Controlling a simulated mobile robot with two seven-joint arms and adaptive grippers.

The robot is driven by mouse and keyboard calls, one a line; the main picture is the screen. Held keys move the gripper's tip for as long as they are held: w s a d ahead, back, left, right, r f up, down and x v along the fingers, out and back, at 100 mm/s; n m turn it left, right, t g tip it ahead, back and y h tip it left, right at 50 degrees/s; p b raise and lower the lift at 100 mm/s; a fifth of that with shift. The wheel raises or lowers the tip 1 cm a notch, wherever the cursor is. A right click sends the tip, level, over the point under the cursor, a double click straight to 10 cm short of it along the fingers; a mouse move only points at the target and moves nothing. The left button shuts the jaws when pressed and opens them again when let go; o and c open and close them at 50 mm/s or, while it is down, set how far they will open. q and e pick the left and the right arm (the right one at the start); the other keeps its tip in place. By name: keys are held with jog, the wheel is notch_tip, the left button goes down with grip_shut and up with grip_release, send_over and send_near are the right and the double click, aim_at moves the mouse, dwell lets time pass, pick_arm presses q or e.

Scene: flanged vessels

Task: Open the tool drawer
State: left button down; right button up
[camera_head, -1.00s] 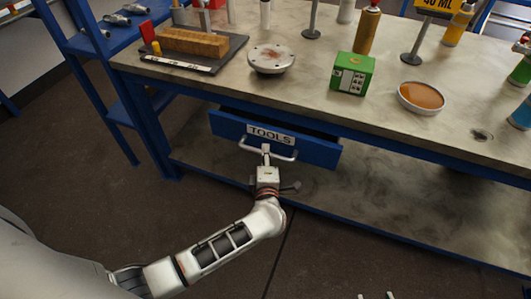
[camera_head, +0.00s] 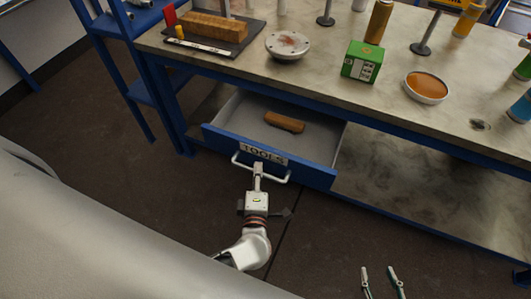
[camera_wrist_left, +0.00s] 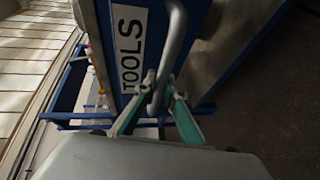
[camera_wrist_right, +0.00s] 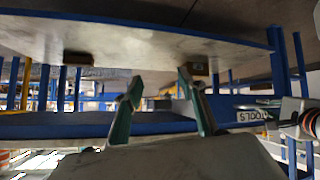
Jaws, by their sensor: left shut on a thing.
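The blue tool drawer (camera_head: 300,166) with its TOOLS label stands pulled out from under the workbench. A brown block (camera_head: 285,121) lies inside it. My left gripper (camera_head: 258,172) is shut on the drawer's pale bar handle (camera_head: 272,176). The left wrist view shows its green-padded fingers (camera_wrist_left: 157,98) around the handle (camera_wrist_left: 173,50), beside the label (camera_wrist_left: 129,48). My right gripper (camera_head: 381,279) is open and empty over the floor at the bottom of the head view. Its parted fingers also show in the right wrist view (camera_wrist_right: 160,88).
The workbench top (camera_head: 330,62) holds a green box (camera_head: 362,62), a round flange (camera_head: 288,45), a dish of orange material (camera_head: 427,87) and several bottles. A blue rack (camera_head: 118,75) stands at left. The floor before the drawer is free.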

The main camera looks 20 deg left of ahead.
pick_arm(q)
jog(key=s+p, duration=0.1)
jog(key=s, duration=1)
jog(key=shift+a+p, duration=0.15)
jog(key=shift+p, duration=0.15)
jog(key=c, duration=2.1)
grip_release()
